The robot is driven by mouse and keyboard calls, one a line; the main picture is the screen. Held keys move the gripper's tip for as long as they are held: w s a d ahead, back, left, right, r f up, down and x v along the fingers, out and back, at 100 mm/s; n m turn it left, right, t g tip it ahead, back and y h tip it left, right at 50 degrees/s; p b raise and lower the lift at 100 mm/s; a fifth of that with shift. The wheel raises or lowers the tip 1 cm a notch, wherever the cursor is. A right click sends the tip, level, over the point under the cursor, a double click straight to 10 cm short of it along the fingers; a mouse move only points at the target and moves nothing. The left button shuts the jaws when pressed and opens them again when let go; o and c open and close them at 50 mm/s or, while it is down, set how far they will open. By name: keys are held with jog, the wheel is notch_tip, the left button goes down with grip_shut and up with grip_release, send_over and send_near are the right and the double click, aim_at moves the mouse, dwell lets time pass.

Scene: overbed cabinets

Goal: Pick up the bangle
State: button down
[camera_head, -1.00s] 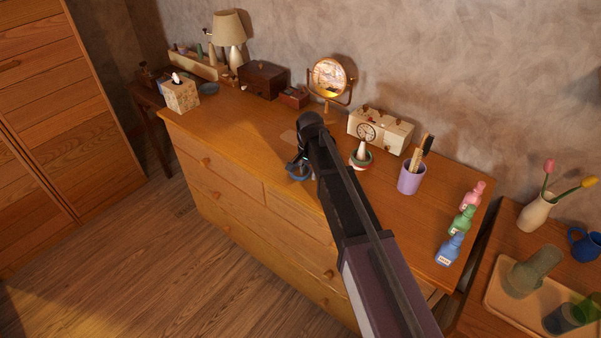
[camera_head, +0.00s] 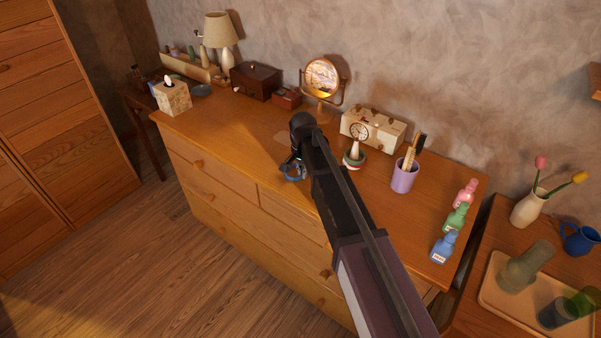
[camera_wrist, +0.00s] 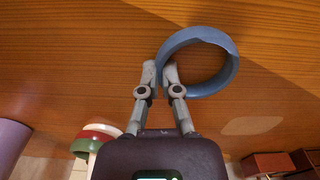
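The blue bangle (camera_wrist: 228,70) is a wide ring in the wrist view, standing out against the wooden dresser top. My gripper (camera_wrist: 160,72) has one finger on each side of the band at its left side, with the fingertips close together on it. In the head view the bangle (camera_head: 293,178) shows as a small blue ring near the dresser's front edge, below my gripper (camera_head: 292,164). My arm hides part of this area. Whether the bangle touches the dresser top cannot be told.
A white cone with red and green rings at its base (camera_head: 354,157) stands right of my arm, near a purple cup (camera_head: 404,176). A clock box (camera_head: 374,130) and round mirror (camera_head: 322,78) stand behind.

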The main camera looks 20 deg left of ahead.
jog(key=shift+r, duration=0.2)
notch_tip(320, 180, up, 4)
jog(key=p, duration=0.4)
jog(key=shift+f, duration=0.15)
jog(key=s+d, duration=0.4)
jog(key=s, duration=0.3)
jog(key=s+d, duration=0.3)
jog(key=s, duration=0.4)
jog(key=shift+d+r+p, duration=0.4)
